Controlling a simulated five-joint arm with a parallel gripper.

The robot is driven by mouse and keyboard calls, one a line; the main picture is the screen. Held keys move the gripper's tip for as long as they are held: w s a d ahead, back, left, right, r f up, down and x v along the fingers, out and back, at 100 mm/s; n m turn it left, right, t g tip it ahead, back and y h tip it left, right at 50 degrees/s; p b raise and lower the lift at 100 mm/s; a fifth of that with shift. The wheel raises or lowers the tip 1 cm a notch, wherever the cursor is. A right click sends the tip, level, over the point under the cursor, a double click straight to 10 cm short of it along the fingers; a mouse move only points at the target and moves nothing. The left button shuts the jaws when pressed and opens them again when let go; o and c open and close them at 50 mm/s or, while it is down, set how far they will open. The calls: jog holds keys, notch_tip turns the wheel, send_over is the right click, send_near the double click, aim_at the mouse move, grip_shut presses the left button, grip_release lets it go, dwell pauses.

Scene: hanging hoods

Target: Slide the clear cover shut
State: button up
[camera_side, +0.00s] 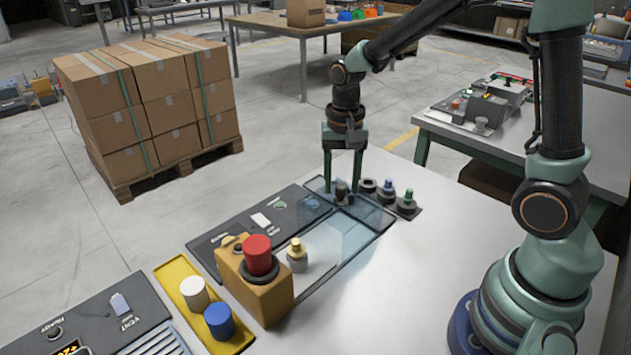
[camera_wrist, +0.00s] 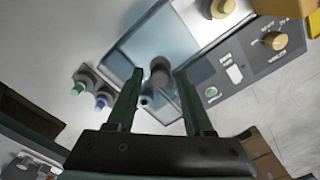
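The clear cover (camera_side: 368,212) is a bluish see-through pane in a dark frame, at the far end of a pale recess (camera_side: 335,243). The near part of the recess looks uncovered, and a brass-topped knob (camera_side: 297,254) stands there. A dark upright handle (camera_side: 341,191) rises at the cover; it also shows in the wrist view (camera_wrist: 160,71). My gripper (camera_side: 342,185) points down over it. In the wrist view my gripper (camera_wrist: 159,76) is open, its two fingers on either side of the handle with gaps showing. A smaller grey post (camera_wrist: 147,98) stands nearby.
A tan block with a red button (camera_side: 257,252) stands at the recess's near end. A control panel (camera_side: 262,221) runs along the left side. Several coloured knobs (camera_side: 388,190) stand beyond the far right corner. A yellow tray (camera_side: 205,300) lies front left. The tabletop to the right is clear.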

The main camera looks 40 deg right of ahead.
grip_shut()
jog(key=shift+r, duration=0.1)
dwell(1.1)
